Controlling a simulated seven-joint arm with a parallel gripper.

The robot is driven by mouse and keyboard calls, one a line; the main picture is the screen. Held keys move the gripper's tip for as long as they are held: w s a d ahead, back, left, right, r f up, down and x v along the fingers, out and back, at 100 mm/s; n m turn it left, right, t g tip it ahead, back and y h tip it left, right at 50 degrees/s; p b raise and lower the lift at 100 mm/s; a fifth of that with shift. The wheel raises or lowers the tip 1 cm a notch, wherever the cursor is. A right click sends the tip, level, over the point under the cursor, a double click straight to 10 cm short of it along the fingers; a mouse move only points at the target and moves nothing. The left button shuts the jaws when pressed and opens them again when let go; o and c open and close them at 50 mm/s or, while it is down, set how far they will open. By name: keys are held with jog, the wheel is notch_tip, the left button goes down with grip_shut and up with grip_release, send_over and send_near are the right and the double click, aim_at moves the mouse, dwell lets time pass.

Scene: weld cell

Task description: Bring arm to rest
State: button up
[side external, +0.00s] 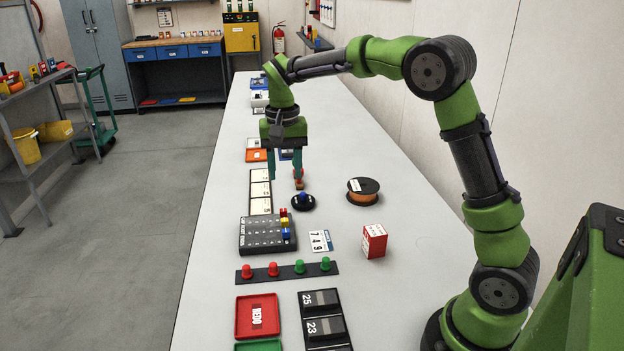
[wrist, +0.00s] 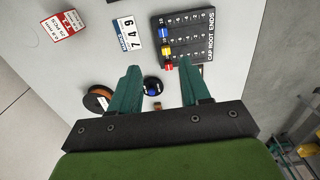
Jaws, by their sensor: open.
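My gripper (side external: 284,172) hangs pointing down over the white table (side external: 215,230), with its two green fingers spread apart. In the wrist view the open fingers (wrist: 159,68) have nothing held between them. A black round base with a blue knob (side external: 303,203) stands close by my gripper on the near side; it also shows between the fingers in the wrist view (wrist: 152,86). A small brown block (wrist: 157,105) lies beyond that knob, close to the palm edge in the wrist view. I cannot tell the exact height of the fingertips above the table.
An orange spool (side external: 363,191) stands right of the knob. Nearer are a black lettered rack (side external: 262,236), a number card (side external: 321,241), a red-and-white box (side external: 374,241), and a strip of red and green buttons (side external: 287,269). The right side of the table is mostly clear.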

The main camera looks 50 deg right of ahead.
jog(key=shift+r, duration=0.1)
jog(key=s+a+r+n+t, duration=0.1)
jog(key=s+a+t, duration=0.1)
jog(key=s, duration=0.5)
jog(key=s+a+r+n+t+y, duration=0.1)
jog(key=s+a+r+n+t, duration=0.1)
jog(key=s, duration=0.6)
jog(key=s+a+r+n+t+y, duration=0.1)
jog(key=s+a+n+t, duration=0.1)
jog(key=s, duration=0.5)
jog(key=shift+s+a+r+t, duration=0.15)
jog(key=shift+a+r+t, duration=0.1)
jog(key=shift+a+t, duration=0.5)
